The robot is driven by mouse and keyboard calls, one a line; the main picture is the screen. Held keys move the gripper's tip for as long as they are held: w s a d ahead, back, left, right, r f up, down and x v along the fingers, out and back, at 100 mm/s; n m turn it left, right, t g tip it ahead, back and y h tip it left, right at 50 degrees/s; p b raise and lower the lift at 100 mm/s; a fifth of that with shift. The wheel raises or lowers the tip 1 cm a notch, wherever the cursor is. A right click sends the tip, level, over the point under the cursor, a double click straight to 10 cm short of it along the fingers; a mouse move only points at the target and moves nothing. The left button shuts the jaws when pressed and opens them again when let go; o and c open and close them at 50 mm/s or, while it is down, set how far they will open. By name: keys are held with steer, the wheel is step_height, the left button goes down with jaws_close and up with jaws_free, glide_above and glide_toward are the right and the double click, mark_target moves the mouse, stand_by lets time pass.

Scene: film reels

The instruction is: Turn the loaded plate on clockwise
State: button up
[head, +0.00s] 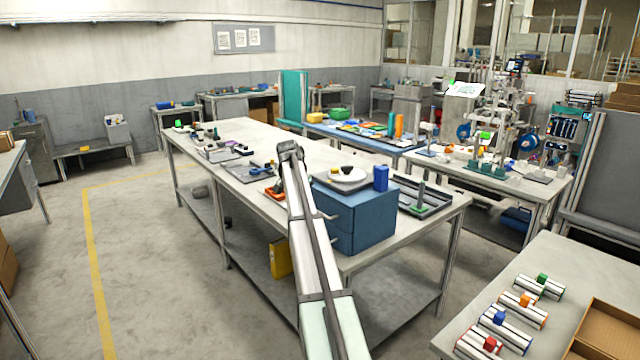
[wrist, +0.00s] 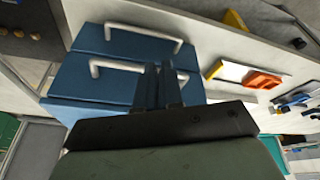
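A white round plate (head: 330,184) lies on top of a blue drawer cabinet (head: 372,225) on the long workbench. It carries a small dark piece and a yellow piece (head: 346,169). My arm reaches up from the bottom of the head view, and my gripper (head: 290,150) is left of the plate, apart from it. In the wrist view my gripper's fingers (wrist: 161,84) stand close together with nothing seen between them. The cabinet's drawer fronts and pale handles (wrist: 145,36) show beyond them. The plate cannot be made out in the wrist view.
A blue block (head: 381,178) stands at the plate's right. A dark tray (head: 432,197) with an upright post is right of the cabinet. An orange-and-white item (wrist: 245,76) lies beside the cabinet. Other trays crowd the bench's far left. The floor at left is clear.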

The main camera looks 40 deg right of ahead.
mark_target(331, 176)
steer(key=s+d+r+m, duration=0.1)
steer(key=s+r, duration=0.1)
steer(key=r, duration=0.2)
steer(key=s+d+r+m+t+h, duration=0.1)
steer(key=d+r, duration=0.1)
steer(key=r, duration=0.2)
steer(key=s+d+r+h, duration=0.1)
steer(key=s+d+r, duration=0.1)
steer(key=r, duration=0.2)
steer(key=shift+s+d+r+m, duration=0.15)
steer(key=shift+s+r+m, duration=0.1)
steer(key=shift+s+m, duration=0.15)
jaws_close()
steer(key=w+d+f+m, duration=0.1)
steer(key=d+f+m, duration=0.1)
steer(key=w+d+f+m+h, duration=0.1)
steer(key=d+f+m, duration=0.1)
steer(key=w+d+f+m+t, duration=0.1)
steer(key=d+f+m, duration=0.1)
steer(key=d, duration=0.1)
steer(key=shift+w+f, duration=0.3)
steer(key=shift+f, duration=0.1)
steer(key=shift+w+d+r, duration=0.1)
steer(key=shift+w+d, duration=0.15)
steer(key=shift+w, duration=0.35)
steer(key=shift+w+d+r, duration=0.1)
steer(key=shift+w+d, duration=0.15)
steer(key=shift+w, duration=0.3)
steer(key=shift+w+d, duration=0.3)
steer(key=shift+w, duration=0.25)
